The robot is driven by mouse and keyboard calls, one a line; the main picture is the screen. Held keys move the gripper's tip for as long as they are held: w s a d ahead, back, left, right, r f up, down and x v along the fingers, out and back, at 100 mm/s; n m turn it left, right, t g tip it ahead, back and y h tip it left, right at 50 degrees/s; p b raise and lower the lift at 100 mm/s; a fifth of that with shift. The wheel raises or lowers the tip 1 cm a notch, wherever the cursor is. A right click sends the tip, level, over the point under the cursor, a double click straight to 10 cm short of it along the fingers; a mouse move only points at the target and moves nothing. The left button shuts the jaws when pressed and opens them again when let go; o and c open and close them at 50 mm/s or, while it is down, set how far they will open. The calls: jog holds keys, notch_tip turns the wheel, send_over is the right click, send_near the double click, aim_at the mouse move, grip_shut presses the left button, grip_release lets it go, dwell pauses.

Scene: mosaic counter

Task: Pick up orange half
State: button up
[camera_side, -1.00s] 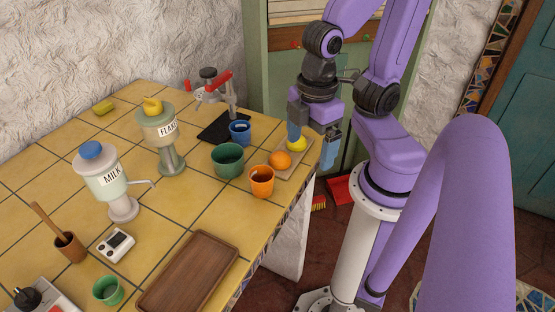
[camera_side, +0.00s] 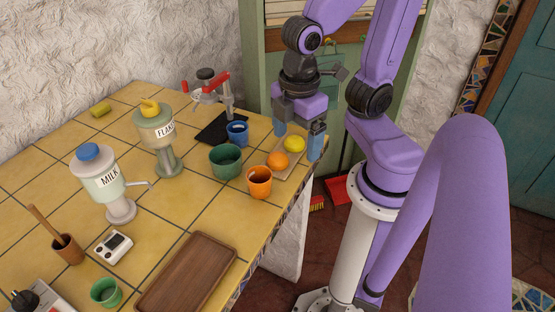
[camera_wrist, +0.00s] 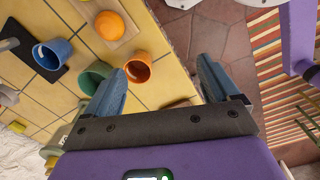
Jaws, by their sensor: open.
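An orange half (camera_side: 278,160) sits on a small wooden board at the counter's right edge, beside a yellow lemon (camera_side: 294,144). It appears as a round orange shape near the top of the wrist view (camera_wrist: 110,25). My gripper (camera_side: 298,134) is open and empty, its blue fingers spread above the lemon end of the board in the side view. In the wrist view my gripper (camera_wrist: 162,72) has nothing between its fingers, and the orange half lies beyond the left finger, apart from it.
An orange cup (camera_side: 259,183), a green cup (camera_side: 226,162) and a blue cup (camera_side: 238,133) stand left of the board (camera_side: 297,164). A wooden tray (camera_side: 188,275) lies at the front. Milk (camera_side: 100,180) and flakes (camera_side: 155,130) dispensers stand farther left. The floor drops away right of the counter.

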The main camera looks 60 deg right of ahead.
jog(key=w+d+r+n+h, duration=0.1)
jog(key=w+r+n+h, duration=0.2)
jog(key=w, duration=0.5)
send_over(276, 156)
jog(key=a, duration=0.2)
jog(key=shift+n, duration=0.3)
notch_tip(276, 156, down, 10)
jog(key=shift+w+d+f, duration=0.1)
jog(key=shift+d, duration=0.05)
jog(key=shift+x, duration=3.3)
jog(key=shift+s, duration=0.2)
jog(key=c, duration=1.2)
jog(key=shift+o, duration=0.2)
